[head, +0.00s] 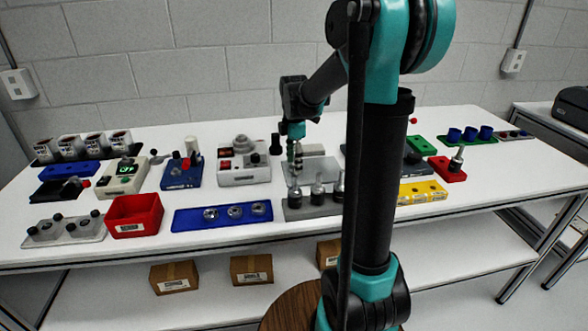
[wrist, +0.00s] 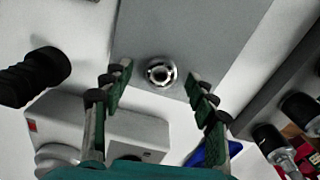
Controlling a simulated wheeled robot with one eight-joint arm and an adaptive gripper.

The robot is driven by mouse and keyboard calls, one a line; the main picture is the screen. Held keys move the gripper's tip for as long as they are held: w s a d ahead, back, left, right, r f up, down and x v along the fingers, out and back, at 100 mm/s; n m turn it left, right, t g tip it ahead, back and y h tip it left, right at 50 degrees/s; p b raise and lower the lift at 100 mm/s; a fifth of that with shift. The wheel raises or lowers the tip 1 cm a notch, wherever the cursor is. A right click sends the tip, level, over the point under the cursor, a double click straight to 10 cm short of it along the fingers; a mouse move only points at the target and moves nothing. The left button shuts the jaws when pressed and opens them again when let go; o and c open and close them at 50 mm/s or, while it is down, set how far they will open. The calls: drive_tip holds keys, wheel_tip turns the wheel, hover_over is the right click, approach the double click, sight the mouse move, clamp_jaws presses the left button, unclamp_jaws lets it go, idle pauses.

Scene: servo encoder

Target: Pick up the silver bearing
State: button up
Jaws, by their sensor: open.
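A ring-shaped silver piece that looks like a bearing (wrist: 161,72) sits on a flat grey plate (wrist: 190,35) in the wrist view. The plate also shows in the head view (head: 322,168). My gripper (wrist: 160,84) is open, its two green-padded fingers on either side of the ring in the picture with clear gaps. The gripper (head: 295,167) hangs over the table's middle in the head view. There, the ring on the plate cannot be made out. Several other silver ring-like parts sit in a blue tray (head: 185,220).
A white device with a red button (head: 243,168) stands left of my gripper. A grey stand (head: 292,212) with upright posts is in front. A red bin (head: 134,216) and a yellow block (head: 422,191) are also on the crowded table. My arm hides part of the right side.

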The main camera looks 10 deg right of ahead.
drive_tip(key=shift+f, duration=0.2)
drive_tip(key=c, duration=1.3)
drive_tip(key=shift+r, duration=0.1)
